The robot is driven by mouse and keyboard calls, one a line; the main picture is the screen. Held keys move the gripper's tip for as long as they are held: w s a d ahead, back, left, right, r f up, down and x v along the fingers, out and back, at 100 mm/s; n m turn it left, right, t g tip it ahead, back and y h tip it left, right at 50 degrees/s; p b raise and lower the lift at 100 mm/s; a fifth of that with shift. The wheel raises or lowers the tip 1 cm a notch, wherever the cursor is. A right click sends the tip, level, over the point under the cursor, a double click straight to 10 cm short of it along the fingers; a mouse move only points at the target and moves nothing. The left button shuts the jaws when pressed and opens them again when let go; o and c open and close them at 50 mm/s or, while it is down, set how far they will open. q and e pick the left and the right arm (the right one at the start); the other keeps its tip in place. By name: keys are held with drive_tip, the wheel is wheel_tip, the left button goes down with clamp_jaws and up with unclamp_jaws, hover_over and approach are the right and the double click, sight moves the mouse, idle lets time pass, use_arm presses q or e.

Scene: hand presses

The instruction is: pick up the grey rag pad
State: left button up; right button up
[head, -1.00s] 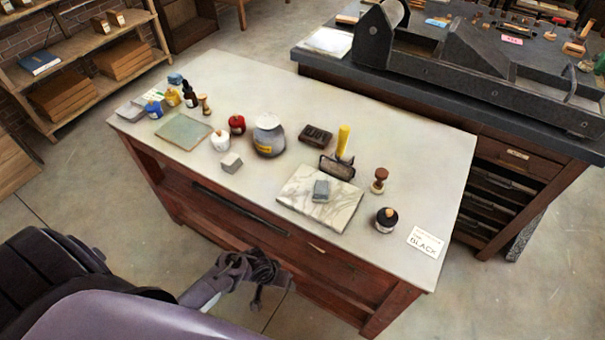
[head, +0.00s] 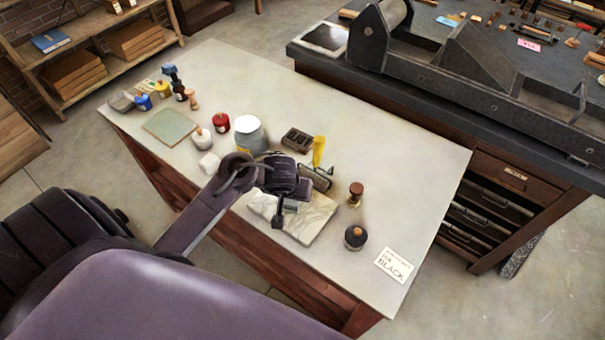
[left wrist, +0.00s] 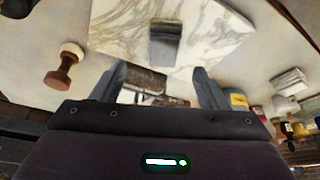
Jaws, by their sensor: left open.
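The grey rag pad (left wrist: 165,42) is a small grey block lying on the white, grey-veined marble slab (left wrist: 215,25). In the head view the pad (head: 291,206) is partly hidden behind my left gripper (head: 287,202), which is over the slab (head: 318,222). In the left wrist view my left gripper (left wrist: 158,78) is open, with nothing held between its fingers. The pad lies beyond the fingertips, roughly in line with the gap. I cannot tell the height of the fingers above the slab. My right gripper is in neither view.
Close by stand a yellow-handled roller (head: 318,155), a wooden-knobbed stamp (head: 355,193), a dark ink bottle (head: 355,237) and a grey jar (head: 250,135). Several bottles crowd the table's left end. The table's right rear is clear. A black press (head: 430,55) stands behind.

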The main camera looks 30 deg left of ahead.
use_arm(q)
drive_tip(key=shift+w+a+f, duration=0.1)
drive_tip(key=shift+w+f, duration=0.05)
drive_tip(key=shift+w, duration=0.1)
drive_tip(key=x, duration=0.1)
drive_tip(key=b+x, duration=0.1)
drive_tip(key=x, duration=0.1)
drive_tip(key=shift+a+f+b, duration=0.25)
drive_tip(key=shift+a+b, duration=0.05)
drive_tip(key=shift+a, duration=0.15)
drive_tip(key=x, duration=0.2)
drive_tip(key=shift+w+f, duration=0.15)
drive_tip(key=shift+f, duration=0.1)
drive_tip(key=shift+w+a+f, duration=0.1)
drive_tip(key=shift+w+f, duration=0.15)
drive_tip(key=shift+f, duration=0.1)
drive_tip(key=shift+s+r, duration=0.1)
drive_tip(key=c, duration=1.1)
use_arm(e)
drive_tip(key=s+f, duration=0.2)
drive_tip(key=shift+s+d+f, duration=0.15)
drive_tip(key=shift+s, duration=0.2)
use_arm(q)
drive_tip(key=shift+r, duration=0.15)
